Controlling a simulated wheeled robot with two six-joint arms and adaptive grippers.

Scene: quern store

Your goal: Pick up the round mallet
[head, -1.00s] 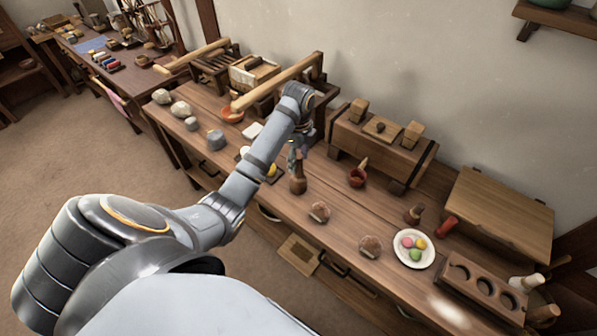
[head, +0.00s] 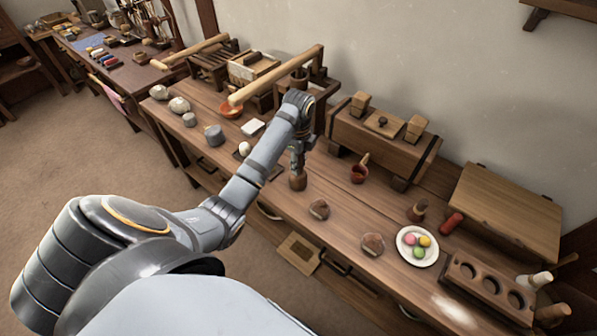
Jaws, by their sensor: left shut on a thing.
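The round mallet (head: 298,183) is a brown wooden piece with a rounded head, upright with its head down near the middle of the bench. My left gripper (head: 298,168) points down from above and is shut on the mallet's handle. The jaws and wrist hide most of the handle. I cannot tell whether the head touches the bench top. My right gripper is out of view.
Grey stones (head: 214,136) lie to the left.

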